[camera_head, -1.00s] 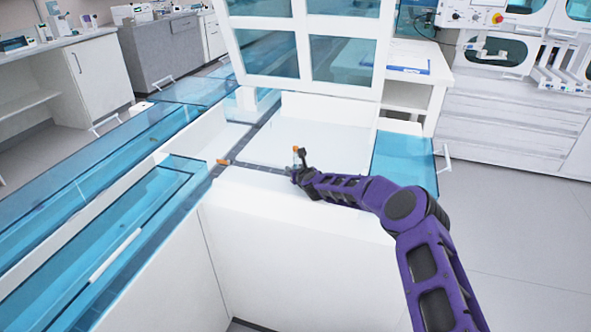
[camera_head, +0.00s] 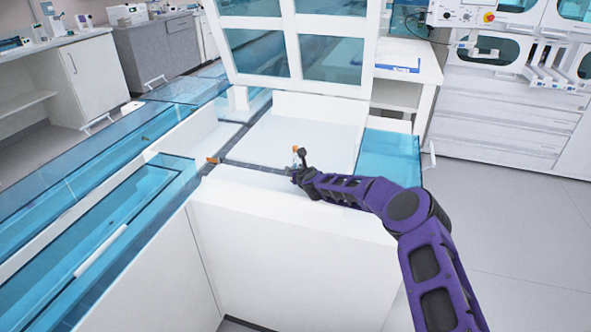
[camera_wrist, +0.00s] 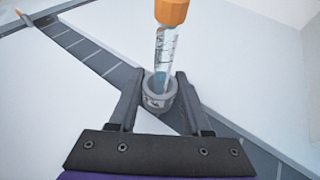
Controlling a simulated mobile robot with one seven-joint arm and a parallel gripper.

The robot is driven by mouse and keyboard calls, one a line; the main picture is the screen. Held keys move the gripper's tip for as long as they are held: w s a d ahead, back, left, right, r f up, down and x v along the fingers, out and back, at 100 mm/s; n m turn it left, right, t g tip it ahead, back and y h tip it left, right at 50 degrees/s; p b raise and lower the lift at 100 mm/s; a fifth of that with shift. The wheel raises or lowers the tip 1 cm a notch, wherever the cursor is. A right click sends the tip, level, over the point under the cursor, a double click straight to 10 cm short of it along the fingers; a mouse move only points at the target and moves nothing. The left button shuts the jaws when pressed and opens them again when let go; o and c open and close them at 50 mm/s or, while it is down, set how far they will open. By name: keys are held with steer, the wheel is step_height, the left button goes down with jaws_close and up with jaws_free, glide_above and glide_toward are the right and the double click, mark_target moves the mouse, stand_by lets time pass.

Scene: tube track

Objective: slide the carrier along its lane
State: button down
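The carrier (camera_wrist: 156,99) is a small grey ring-shaped holder on the dark lane (camera_wrist: 96,60) in the wrist view. It holds an upright clear tube (camera_wrist: 164,50) with an orange cap (camera_wrist: 171,10), and the cap also shows in the head view (camera_head: 295,149). My gripper (camera_head: 298,172) is at the carrier. In the wrist view its two fingers (camera_wrist: 159,88) stand on either side of the carrier and appear to press against it. The carrier's near underside and part of the lane are hidden by the gripper.
A second orange piece (camera_head: 212,160) lies by the lane junction to the left. White panels (camera_head: 300,135) flank the lane. A glazed hood window (camera_head: 295,45) stands behind, and blue clear covers (camera_head: 388,155) lie to the right and left.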

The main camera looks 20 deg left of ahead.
steer(key=shift+c, duration=1.4)
jaws_free()
steer(key=shift+s+d, duration=0.1)
steer(key=shift+p+v, duration=0.45)
steer(key=shift+v, duration=3.2)
steer(key=shift+r, duration=0.15)
